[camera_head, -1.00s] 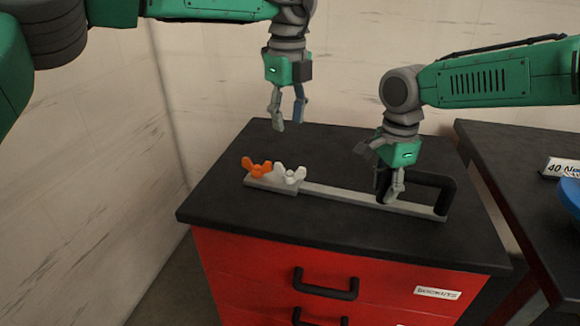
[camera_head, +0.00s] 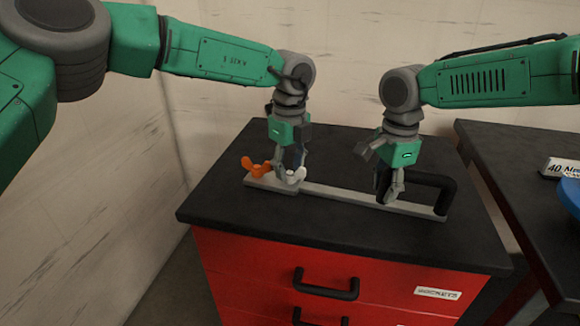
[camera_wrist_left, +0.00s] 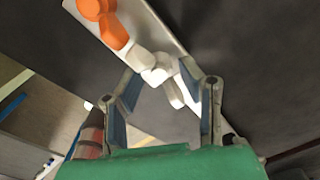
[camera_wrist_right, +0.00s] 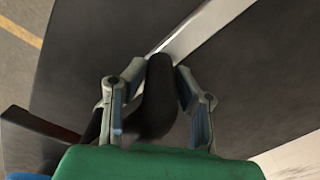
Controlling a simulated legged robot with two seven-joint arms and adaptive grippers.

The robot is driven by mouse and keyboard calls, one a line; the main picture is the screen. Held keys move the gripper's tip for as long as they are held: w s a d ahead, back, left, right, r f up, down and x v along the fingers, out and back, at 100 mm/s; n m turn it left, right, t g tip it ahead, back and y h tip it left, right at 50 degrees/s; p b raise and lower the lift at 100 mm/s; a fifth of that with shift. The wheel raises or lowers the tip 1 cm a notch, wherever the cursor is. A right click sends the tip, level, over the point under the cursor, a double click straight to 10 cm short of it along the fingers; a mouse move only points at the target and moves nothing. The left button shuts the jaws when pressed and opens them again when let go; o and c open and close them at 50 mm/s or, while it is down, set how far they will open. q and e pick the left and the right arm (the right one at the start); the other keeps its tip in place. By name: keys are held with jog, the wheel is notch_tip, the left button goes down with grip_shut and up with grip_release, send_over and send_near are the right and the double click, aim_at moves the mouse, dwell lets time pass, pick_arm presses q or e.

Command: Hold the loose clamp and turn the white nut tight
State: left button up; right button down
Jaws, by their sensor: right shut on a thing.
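The clamp is a long flat grey bar (camera_head: 340,196) with a black handle (camera_head: 446,195) at its right end, lying on the black top of a red drawer cabinet. My right gripper (camera_head: 388,196) is shut on the black handle, which shows between its fingers in the right wrist view (camera_wrist_right: 158,95). The white wing nut (camera_head: 296,177) sits near the bar's left end. My left gripper (camera_head: 291,168) is open above it, with its fingers on either side of the nut in the left wrist view (camera_wrist_left: 158,72). They partly hide the nut in the head view; contact cannot be told.
An orange wing nut (camera_head: 254,168) sits on the bar just left of the white one, close to my left fingers. A second dark table (camera_head: 510,150) with a labelled sign (camera_head: 562,168) and a blue object (camera_head: 572,196) stands at right. The cabinet top's front is clear.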

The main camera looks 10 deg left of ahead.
pick_arm(q)
grip_shut()
jog(key=shift+m, duration=0.3)
